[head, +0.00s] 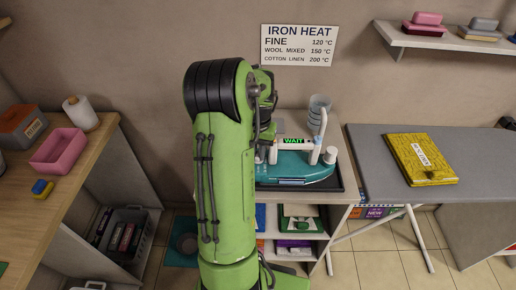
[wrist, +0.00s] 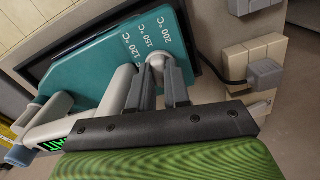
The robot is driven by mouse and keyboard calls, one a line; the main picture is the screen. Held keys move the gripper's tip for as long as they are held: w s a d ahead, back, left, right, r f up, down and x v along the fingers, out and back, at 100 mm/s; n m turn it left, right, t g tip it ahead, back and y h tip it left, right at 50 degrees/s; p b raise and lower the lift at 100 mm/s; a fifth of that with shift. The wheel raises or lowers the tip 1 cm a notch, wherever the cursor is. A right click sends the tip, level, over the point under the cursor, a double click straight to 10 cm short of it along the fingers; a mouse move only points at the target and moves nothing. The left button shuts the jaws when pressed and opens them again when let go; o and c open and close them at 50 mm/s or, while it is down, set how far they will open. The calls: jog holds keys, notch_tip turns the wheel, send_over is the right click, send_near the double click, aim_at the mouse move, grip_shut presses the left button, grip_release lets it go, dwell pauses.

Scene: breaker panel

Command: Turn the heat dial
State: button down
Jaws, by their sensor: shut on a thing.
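A teal iron (head: 310,171) with a white handle (head: 319,135) stands on a dark pad on a small cabinet. A green "WAIT" display (head: 293,141) is lit on it. In the wrist view the teal body (wrist: 90,68) carries the marks 120, 150 and 200 °C. Beside the marks is the pale heat dial (wrist: 157,60). My gripper (wrist: 157,77) is shut on the dial, one dark finger on each side. The fingers hide part of the dial, and I cannot tell which mark it points at.
An "IRON HEAT" sign (head: 299,45) hangs on the wall: fine 120, wool mixed 150, cotton linen 200 °C. An ironing board (head: 378,160) with a yellow folded cloth (head: 421,158) stands at the right. A wooden counter (head: 88,160) stands at the left. Wall sockets (wrist: 255,55) show beside the iron.

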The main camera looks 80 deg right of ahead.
aim_at(257, 154)
jog(key=shift+m+p, duration=0.3)
jog(key=shift+m, duration=1.4)
jog(key=c, duration=1.1)
grip_release()
jog(key=shift+m, duration=0.3)
jog(key=shift+r, duration=0.1)
notch_tip(257, 154, up, 8)
jog(key=p, duration=0.6)
jog(key=shift+w, duration=0.15)
